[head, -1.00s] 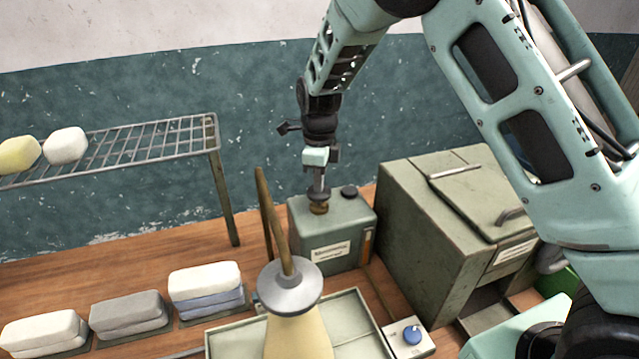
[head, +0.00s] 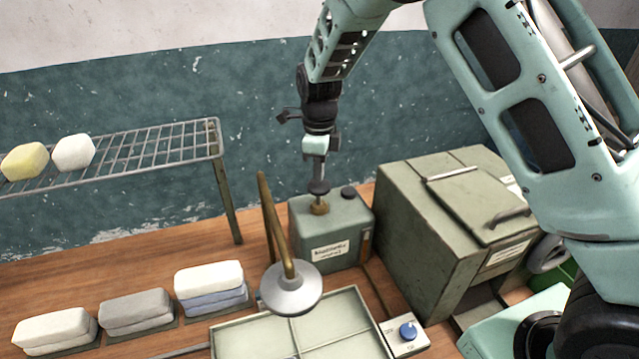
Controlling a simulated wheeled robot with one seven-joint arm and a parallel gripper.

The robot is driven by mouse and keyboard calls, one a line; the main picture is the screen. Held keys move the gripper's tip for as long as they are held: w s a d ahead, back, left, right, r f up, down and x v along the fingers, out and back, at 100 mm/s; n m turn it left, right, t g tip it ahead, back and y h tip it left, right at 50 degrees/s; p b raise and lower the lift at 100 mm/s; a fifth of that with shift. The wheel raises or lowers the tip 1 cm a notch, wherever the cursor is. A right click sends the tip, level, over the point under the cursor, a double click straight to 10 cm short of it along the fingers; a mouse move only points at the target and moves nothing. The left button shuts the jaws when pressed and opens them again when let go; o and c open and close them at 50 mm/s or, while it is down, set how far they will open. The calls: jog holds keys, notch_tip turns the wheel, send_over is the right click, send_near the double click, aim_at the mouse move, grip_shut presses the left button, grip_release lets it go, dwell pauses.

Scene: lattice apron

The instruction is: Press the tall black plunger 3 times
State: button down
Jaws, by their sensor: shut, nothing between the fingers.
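The tall black plunger (head: 319,187) stands on top of a green canister (head: 330,236), above a brass collar (head: 319,208). A thin stem shows between its black head and the collar, so it is up. My gripper (head: 318,176) points straight down over the plunger, shut and empty. Its tips are at or just above the black head; I cannot tell whether they touch. A short black cap (head: 349,192) sits on the same canister, to the right of the plunger. The canister has a white label on its front.
A large green box (head: 440,240) stands close on the right. A lamp (head: 290,289) on a bent brass post stands in front, over a pale tray (head: 340,320). A blue-knob box (head: 407,333) is beside it. Folded cloths (head: 210,284) and a wire shelf (head: 150,150) are left.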

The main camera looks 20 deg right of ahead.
aim_at(320, 184)
jog(key=shift+r, duration=0.1)
notch_tip(320, 184, up, 5)
jog(key=p, duration=0.4)
dwell(0.3)
jog(key=s+d+r+n+t, duration=0.1)
jog(key=s+d+r+n, duration=0.1)
jog(key=s+d+n, duration=0.4)
jog(key=s+d+r+n+t, duration=0.1)
jog(key=s+d+r+n, duration=0.15)
jog(key=s+n, duration=0.7)
jog(key=s+d+r+n+t, duration=0.15)
jog(key=s+d+n, duration=0.25)
jog(key=s+n, duration=0.4)
jog(key=s+a+f+n+g+b, duration=0.1)
jog(key=s+a+f+n+b, duration=0.3)
jog(key=a+f+b, duration=0.3)
jog(key=s+a+f+n+g+b, duration=0.2)
jog(key=s+a+f+n+b, duration=0.2)
jog(key=s+a+f+b, duration=0.3)
jog(key=a+b, duration=0.2)
jog(key=a, duration=0.2)
jog(key=shift+s+a+y+b, duration=0.3)
jog(key=shift+a, duration=0.1)
